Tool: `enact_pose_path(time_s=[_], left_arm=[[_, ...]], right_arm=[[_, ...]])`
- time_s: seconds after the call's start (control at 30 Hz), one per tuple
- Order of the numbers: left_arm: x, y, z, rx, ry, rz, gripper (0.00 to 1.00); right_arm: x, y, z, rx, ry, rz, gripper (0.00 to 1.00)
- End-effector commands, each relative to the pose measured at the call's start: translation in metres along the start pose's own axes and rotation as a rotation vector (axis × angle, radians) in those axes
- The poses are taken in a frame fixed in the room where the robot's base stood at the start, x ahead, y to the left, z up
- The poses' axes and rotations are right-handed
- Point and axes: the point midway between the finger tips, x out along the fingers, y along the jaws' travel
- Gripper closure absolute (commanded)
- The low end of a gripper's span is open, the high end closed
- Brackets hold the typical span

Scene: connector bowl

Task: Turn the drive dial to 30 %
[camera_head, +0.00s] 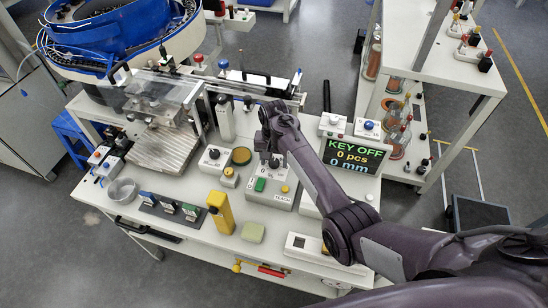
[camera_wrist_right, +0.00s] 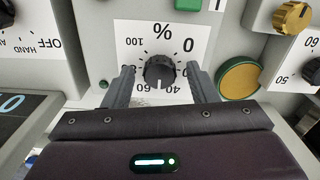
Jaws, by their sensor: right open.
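The drive dial (camera_wrist_right: 160,70) is a black knob on a white scale plate marked % in the right wrist view. The scale reads 100 at left, 0 at right, and 60 and 40 on the near side. A pale mark on the knob's near edge seems to point between 60 and 40. My right gripper (camera_wrist_right: 162,87) is open, with one finger on each side of the dial; I cannot tell whether they touch it. In the head view my right gripper (camera_head: 270,156) is over the grey control box (camera_head: 283,203) and mostly covers the dial. My left gripper is not in view.
A green-rimmed yellow disc (camera_wrist_right: 240,78) lies just beside the dial. A green button (camera_head: 260,184) and yellow knob (camera_head: 284,189) share the control box. Close by are a yellow upright block (camera_head: 220,212) and a display (camera_head: 354,155) reading KEY OFF, 0 pcs, 0 mm.

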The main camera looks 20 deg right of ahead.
Motion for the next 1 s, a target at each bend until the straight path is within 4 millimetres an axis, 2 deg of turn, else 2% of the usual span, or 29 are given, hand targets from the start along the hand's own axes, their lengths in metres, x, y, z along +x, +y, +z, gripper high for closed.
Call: enact_pose_path(time_s=[0.1,0.2,0.53,0.77,1.0], left_arm=[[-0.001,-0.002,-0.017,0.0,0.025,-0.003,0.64],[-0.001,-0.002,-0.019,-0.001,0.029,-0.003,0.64],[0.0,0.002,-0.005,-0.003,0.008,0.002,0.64],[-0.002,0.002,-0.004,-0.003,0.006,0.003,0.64],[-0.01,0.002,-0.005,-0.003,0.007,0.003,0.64]], right_arm=[[0.001,0.0,0.0,0.0,0.0,-0.001,0.48],[0.0,0.0,0.0,0.0,0.0,0.0,0.48],[0.0,0.0,0.0,0.0,0.0,0.0,0.91],[0.0,0.0,0.0,-0.015,0.0,0.0,0.92],[-0.002,0.0,0.0,-0.113,-0.001,0.002,0.92]])
